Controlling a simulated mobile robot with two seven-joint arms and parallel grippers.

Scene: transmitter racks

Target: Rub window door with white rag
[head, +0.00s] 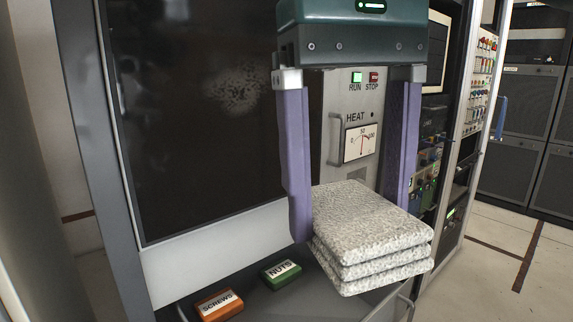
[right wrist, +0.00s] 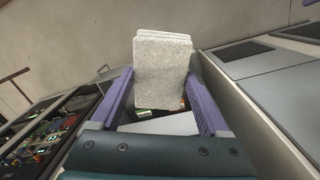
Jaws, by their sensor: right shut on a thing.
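The white rag (head: 370,240) is a speckled, folded stack of several layers, low right of centre in the head view. My right gripper (head: 349,215), teal with two purple fingers, points down and is shut on the rag, with a finger at either side. The rag also shows between the fingertips in the right wrist view (right wrist: 162,70). The window door (head: 200,110) is a dark pane in a grey frame to the left of the gripper. A pale, speckled smudge (head: 237,90) marks the pane. The rag is apart from the pane. My left gripper is not in view.
An orange SCREWS box (head: 219,304) and a green NUTS box (head: 281,273) lie on a dark shelf below the window. A panel with a HEAT gauge (head: 360,142) and handle is behind my gripper. Racks (head: 470,90) stand right; floor (head: 500,255) there is clear.

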